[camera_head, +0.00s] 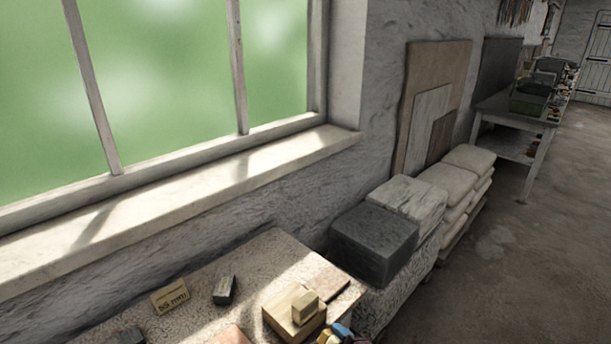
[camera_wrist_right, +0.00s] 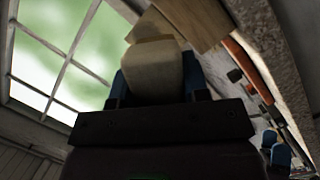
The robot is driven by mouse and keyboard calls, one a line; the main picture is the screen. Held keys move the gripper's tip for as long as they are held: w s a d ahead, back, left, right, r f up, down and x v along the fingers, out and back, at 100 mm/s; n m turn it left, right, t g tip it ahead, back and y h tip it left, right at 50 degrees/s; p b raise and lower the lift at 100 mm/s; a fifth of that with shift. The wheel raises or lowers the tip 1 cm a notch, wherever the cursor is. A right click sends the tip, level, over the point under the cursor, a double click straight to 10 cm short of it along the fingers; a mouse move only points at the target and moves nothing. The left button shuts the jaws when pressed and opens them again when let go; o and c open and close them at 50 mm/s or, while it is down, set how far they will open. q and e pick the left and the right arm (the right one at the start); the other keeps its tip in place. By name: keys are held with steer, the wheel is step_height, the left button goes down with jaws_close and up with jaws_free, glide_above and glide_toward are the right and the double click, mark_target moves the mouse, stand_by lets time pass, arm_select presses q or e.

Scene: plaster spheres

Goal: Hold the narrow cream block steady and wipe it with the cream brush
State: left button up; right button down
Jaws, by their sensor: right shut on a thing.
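The narrow cream block (camera_head: 305,307) stands on a square wooden board on the table in the head view. My right gripper (camera_head: 338,334) shows only partly at the bottom edge of the head view, close to the board's lower right corner. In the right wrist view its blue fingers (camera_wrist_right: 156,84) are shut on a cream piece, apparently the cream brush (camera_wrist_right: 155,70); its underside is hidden. Blue parts at the lower right of the wrist view look like my left gripper (camera_wrist_right: 276,150); its jaw gap is unclear.
The table (camera_head: 255,265) also bears a labelled card (camera_head: 170,296), a small dark block (camera_head: 225,289) and a reddish piece (camera_head: 230,336). The window sill (camera_head: 190,190) runs behind it. A dark grey block (camera_head: 374,240) on pale blocks stands right of the table. Open floor lies further right.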

mark_target(305, 308)
steer(key=shift+r+m+g, duration=0.3)
steer(key=shift+r+m, duration=0.1)
steer(key=shift+w+a+m, duration=0.1)
steer(key=shift+m, duration=0.2)
arm_select(q)
steer(key=shift+w+f+b, duration=0.2)
steer(key=shift+f+b, duration=0.25)
steer(key=shift+b, duration=0.3)
steer(key=shift+w+d+b, duration=0.1)
steer(key=shift+w+b, duration=0.2)
steer(key=shift+b, duration=0.05)
steer(key=shift+r, duration=0.1)
arm_select(e)
steer(key=w+a, duration=0.3)
steer(key=shift+w+a, duration=0.2)
arm_select(q)
steer(key=shift+c, duration=0.2)
